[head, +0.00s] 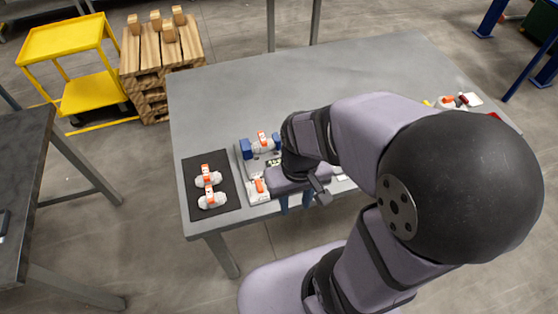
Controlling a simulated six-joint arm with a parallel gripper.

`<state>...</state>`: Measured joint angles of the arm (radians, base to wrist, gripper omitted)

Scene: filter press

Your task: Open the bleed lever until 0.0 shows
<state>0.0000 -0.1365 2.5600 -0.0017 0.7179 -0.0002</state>
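A press-like fixture with blue blocks (245,149) and a white filter part with an orange top (263,144) between them stands on the grey table. A white block with an orange, lever-like piece (259,186) sits at the fixture's near left. I cannot tell whether this is the bleed lever. No readout figures are legible. My wrist hangs over the fixture's right part and hides much of it. Two small blue pieces show below the wrist at the table's front edge; I cannot tell whether they are my gripper's fingers. The gripper's opening is not visible.
A black mat (190,222) at the left holds two white-and-orange filter parts (208,178). More small parts (446,102) lie at the table's right end. The table's back (300,75) is clear. A yellow cart (67,38) and wooden pallets stand beyond.

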